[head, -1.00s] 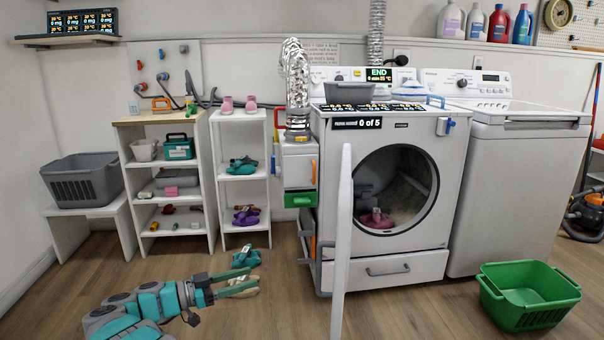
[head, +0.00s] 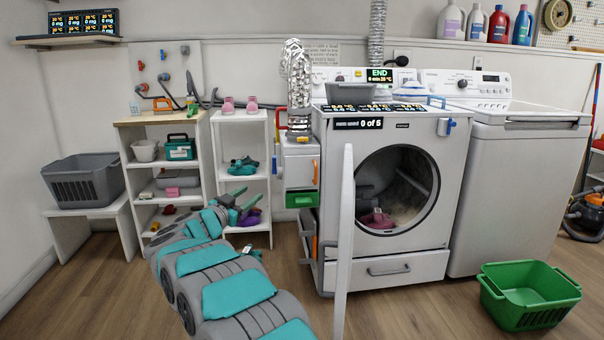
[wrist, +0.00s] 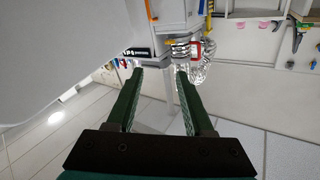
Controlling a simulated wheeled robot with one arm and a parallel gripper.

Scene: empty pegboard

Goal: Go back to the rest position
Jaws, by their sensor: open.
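My gripper (head: 243,200) is raised in front of the white shelves in the head view, with its green fingers pointing up and to the right. In the wrist view my gripper (wrist: 159,80) is open, with two green fingers apart and nothing held between them. My teal and grey arm reaches up to it from the bottom of the head view and hides part of the floor and lower shelves.
The front-loading machine (head: 448,200) has its white door (head: 342,240) swung open, edge toward me. A green basket (head: 530,315) stands on the floor at right. A grey basket (head: 85,190) sits on a white bench. A small teal item (head: 251,252) lies on the floor beside my arm.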

